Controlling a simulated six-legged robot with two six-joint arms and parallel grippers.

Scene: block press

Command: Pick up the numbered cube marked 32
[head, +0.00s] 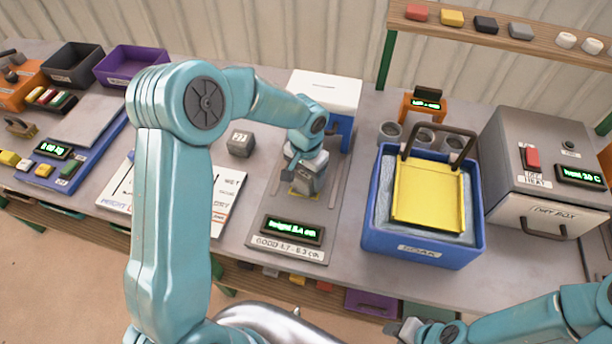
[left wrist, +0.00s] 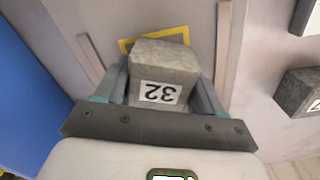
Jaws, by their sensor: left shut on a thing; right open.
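The grey cube marked 32 (left wrist: 162,80) is between the two fingers of my left gripper (left wrist: 160,95) in the left wrist view. Its label looks upside down there. My left gripper is shut on it, over the yellow-outlined square of the height gauge (head: 294,225). In the head view the gripper (head: 303,180) and wrist hide most of this cube. I cannot tell whether the cube touches the gauge's surface. My right gripper (head: 405,330) is at the bottom edge of the head view, away from the cubes, open and empty.
Another grey cube (head: 240,144) stands left of the gauge, by a white labelled board (head: 228,195). A blue soak tub (head: 420,250) with a yellow tray and a grey dry box (head: 545,150) stand to the right. A blue scale (head: 75,160) is at the left.

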